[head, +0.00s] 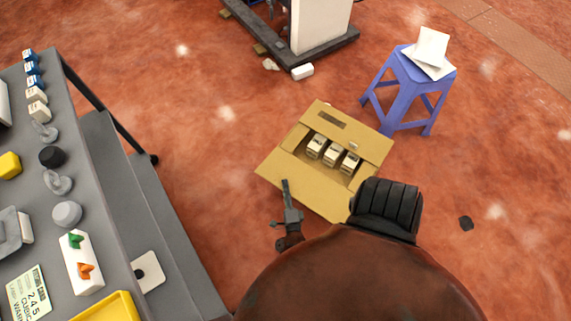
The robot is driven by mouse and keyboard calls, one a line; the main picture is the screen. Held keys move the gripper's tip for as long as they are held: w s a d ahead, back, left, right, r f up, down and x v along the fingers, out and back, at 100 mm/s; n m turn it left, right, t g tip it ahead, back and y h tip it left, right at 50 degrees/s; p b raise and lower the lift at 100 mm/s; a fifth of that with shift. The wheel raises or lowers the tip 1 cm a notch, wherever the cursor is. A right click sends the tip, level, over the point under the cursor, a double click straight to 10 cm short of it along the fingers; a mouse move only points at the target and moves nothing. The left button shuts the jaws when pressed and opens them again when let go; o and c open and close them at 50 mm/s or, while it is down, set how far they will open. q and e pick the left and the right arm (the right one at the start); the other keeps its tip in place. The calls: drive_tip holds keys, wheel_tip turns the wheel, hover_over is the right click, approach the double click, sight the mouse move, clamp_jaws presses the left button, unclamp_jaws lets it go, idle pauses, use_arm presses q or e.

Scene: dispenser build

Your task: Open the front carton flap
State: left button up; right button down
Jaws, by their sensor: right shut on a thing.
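An open cardboard carton (359,134) sits on the reddish floor, turned at an angle. Several small white boxes (332,154) stand in a row inside it. Its front flap (318,188) lies folded outward on the near side, toward me. My right gripper (286,186) is at the left part of this front flap, its fingers overlapping the cardboard. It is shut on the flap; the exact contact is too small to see. My own arm hides the flap's near right corner. My left gripper is out of view.
A blue stool (405,88) with white sheets (430,55) stands behind the carton to the right. A grey workbench (105,210) with small parts fills the left. A white machine base (318,25) is at the back. Floor between bench and carton is clear.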

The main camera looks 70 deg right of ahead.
drive_tip(key=shift+s+d, duration=0.15)
drive_tip(key=shift+s, duration=0.15)
drive_tip(key=c, duration=2)
unclamp_jaws()
drive_tip(key=shift+o, duration=1.4)
drive_tip(key=shift+w, duration=0.2)
